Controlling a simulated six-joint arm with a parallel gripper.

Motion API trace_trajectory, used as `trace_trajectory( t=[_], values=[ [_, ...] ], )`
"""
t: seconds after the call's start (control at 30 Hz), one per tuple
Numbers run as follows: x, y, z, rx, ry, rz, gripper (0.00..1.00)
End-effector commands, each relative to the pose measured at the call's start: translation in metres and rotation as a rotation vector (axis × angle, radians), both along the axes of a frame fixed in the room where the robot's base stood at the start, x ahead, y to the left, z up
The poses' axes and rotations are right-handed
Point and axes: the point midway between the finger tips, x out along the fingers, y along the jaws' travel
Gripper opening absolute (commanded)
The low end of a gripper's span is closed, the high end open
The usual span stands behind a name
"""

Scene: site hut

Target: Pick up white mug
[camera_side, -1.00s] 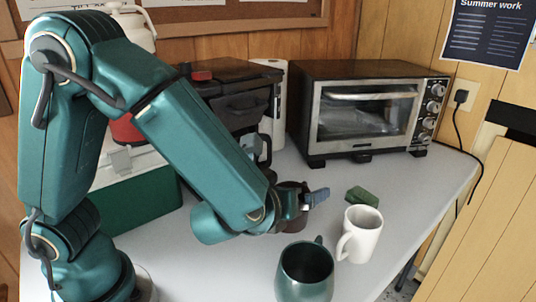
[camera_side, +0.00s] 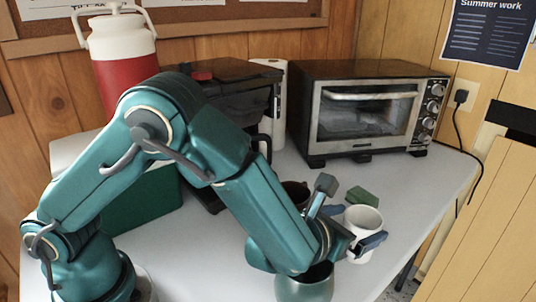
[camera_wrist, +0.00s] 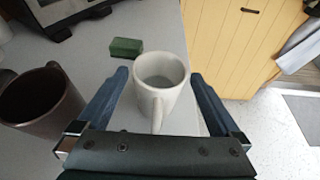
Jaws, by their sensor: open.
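The white mug (camera_side: 365,222) stands upright on the grey table, partly hidden by my gripper in the side view. In the wrist view the white mug (camera_wrist: 160,80) is ahead, its handle pointing toward my gripper. My gripper (camera_side: 352,228) is open, with its blue fingers on either side of the mug. In the wrist view my gripper (camera_wrist: 160,80) has one finger left and one right of the mug, with a narrow gap visible at the left. Whether either finger touches the mug cannot be told.
A dark brown mug (camera_wrist: 42,103) is left of my gripper in the wrist view. A green sponge (camera_side: 362,196) lies behind the white mug. A toaster oven (camera_side: 365,110) stands at the back. The table's right edge is near.

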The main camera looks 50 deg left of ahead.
Motion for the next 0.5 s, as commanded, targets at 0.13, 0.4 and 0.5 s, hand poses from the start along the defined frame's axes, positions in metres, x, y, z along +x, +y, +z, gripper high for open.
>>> trace_trajectory(
  t=[0.13, 0.4, 0.5],
  values=[
    [-0.0001, 0.0001, 0.0002, -0.001, 0.000, 0.000, 0.81],
    [0.0001, -0.0001, 0.0013, -0.002, -0.003, 0.001, 0.00],
    [0.0001, -0.0001, 0.0013, -0.002, -0.003, 0.001, 0.00]
  ],
)
